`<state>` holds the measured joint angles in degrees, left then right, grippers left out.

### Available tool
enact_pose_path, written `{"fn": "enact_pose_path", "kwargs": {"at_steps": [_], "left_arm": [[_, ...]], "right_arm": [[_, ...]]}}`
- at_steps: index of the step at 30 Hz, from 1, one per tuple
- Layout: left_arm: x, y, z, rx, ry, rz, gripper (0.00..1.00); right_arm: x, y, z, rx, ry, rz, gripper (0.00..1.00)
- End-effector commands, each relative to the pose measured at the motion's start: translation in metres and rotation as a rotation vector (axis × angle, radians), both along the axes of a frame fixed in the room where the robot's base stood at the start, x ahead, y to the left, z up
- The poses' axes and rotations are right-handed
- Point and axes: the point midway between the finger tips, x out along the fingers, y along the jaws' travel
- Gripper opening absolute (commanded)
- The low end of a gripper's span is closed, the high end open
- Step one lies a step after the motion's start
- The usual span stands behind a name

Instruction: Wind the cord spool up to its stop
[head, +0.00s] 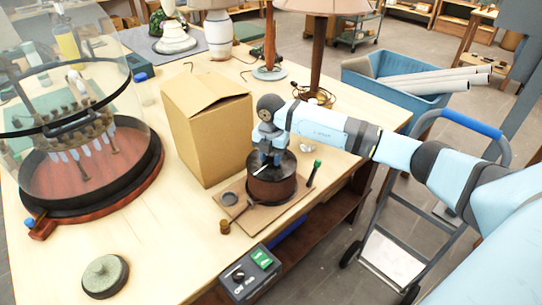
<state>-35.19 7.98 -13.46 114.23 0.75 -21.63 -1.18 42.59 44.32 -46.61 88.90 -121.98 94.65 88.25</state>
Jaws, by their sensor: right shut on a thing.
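The cord spool (273,187) is a dark reddish-brown drum with a black top, standing upright on a small wooden board (238,210) near the right edge of the workbench. My right gripper (266,159) points down over the top of the spool and is shut on its upper part. The gripper and wrist hide the exact grip and most of the spool's top. A green-tipped post (315,173) stands beside the spool at the right. My left gripper is out of view.
A cardboard box (191,130) stands close behind the spool to the left. A glass dome on a round wooden base (140,183) fills the left side. A control box (250,275) sits at the front edge. The bench's front middle is mostly clear.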

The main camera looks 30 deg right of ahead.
Motion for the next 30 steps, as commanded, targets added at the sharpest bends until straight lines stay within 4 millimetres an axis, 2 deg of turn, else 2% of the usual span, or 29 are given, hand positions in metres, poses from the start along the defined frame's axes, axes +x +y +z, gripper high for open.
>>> {"fn": "enact_pose_path", "kwargs": {"at_steps": [2, 3, 6, 15, 19, 23, 30], "left_arm": [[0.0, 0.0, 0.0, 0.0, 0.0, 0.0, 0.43], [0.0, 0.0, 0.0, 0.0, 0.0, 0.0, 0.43], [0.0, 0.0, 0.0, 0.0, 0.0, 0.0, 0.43], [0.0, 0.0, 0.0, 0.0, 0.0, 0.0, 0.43], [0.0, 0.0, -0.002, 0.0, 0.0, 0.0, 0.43], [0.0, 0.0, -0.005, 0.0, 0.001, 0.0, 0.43], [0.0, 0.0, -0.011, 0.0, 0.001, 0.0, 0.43]], "right_arm": [[0.001, 0.0, 0.001, -0.001, -0.002, 0.0, 0.0], [0.001, -0.001, 0.001, -0.001, -0.002, 0.0, 0.37], [0.0, -0.001, 0.001, -0.001, -0.002, 0.0, 0.6], [0.0, 0.0, 0.001, 0.0, -0.001, 0.001, 0.6], [0.001, 0.0, 0.012, 0.0, -0.004, 0.001, 0.6], [0.001, -0.001, 0.035, -0.001, -0.006, 0.002, 0.6], [0.001, -0.001, 0.091, -0.001, -0.006, 0.001, 0.6]]}}
